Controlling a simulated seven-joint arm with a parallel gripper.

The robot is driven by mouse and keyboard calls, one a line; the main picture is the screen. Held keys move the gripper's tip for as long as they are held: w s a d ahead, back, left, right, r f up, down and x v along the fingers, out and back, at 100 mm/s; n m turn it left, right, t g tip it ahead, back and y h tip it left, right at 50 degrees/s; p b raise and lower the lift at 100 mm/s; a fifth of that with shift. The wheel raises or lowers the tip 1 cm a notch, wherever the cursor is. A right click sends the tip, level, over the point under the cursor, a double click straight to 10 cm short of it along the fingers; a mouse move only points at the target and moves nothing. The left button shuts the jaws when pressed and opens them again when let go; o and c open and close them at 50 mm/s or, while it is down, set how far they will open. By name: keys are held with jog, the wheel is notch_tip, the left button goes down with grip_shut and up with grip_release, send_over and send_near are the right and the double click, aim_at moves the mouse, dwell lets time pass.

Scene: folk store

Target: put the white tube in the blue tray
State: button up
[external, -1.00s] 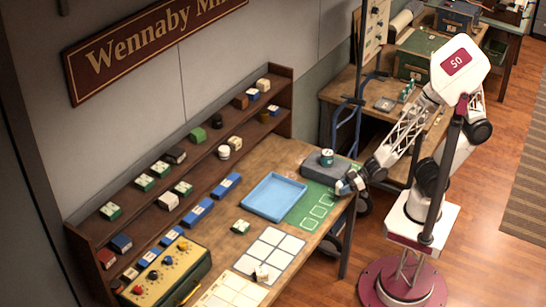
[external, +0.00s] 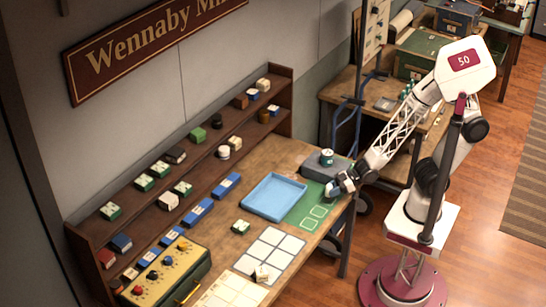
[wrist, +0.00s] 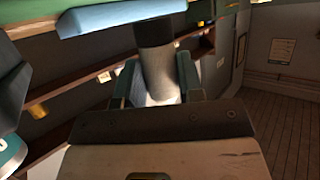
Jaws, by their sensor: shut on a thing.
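The blue tray (external: 275,196) lies flat and empty on the wooden table; its edge also shows at the top of the wrist view (wrist: 120,17). My gripper (external: 334,189) is to the right of the tray, by the right part of the green mat. In the wrist view my gripper (wrist: 158,88) is shut on the white tube (wrist: 160,78), which has a dark end (wrist: 154,32) pointing toward the tray side of the picture. The tube is too small to make out clearly in the external view.
The green mat (external: 310,208) has outlined squares. Shelves (external: 190,165) with small boxes line the wall. A yellow control box (external: 165,272) is at front left.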

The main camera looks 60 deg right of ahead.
jog(key=shift+w+a+f, duration=0.1)
jog(key=shift+f, duration=1.45)
jog(key=shift+f, duration=0.2)
jog(key=o, duration=0.7)
jog(key=shift+v, duration=3.85)
jog(key=shift+r, duration=0.1)
jog(key=shift+o, duration=0.6)
